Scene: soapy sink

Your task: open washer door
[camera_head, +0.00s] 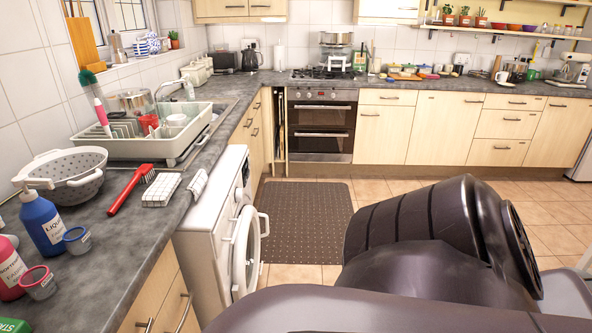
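The white washer (207,213) stands under the worktop at the left, its front facing right. Its round white door (251,245) is seen at a steep angle and stands out from the front face. Dark parts of my own arm (440,235) fill the lower right foreground and hide the floor there. They are apart from the door in the picture. Neither of my grippers shows.
A grey worktop (128,228) runs above the washer, with a colander (65,178), blue bottle (42,222), red brush (128,190) and dish rack (150,146). A dark mat (305,215) lies on the floor right of the washer. An oven (321,128) stands at the back.

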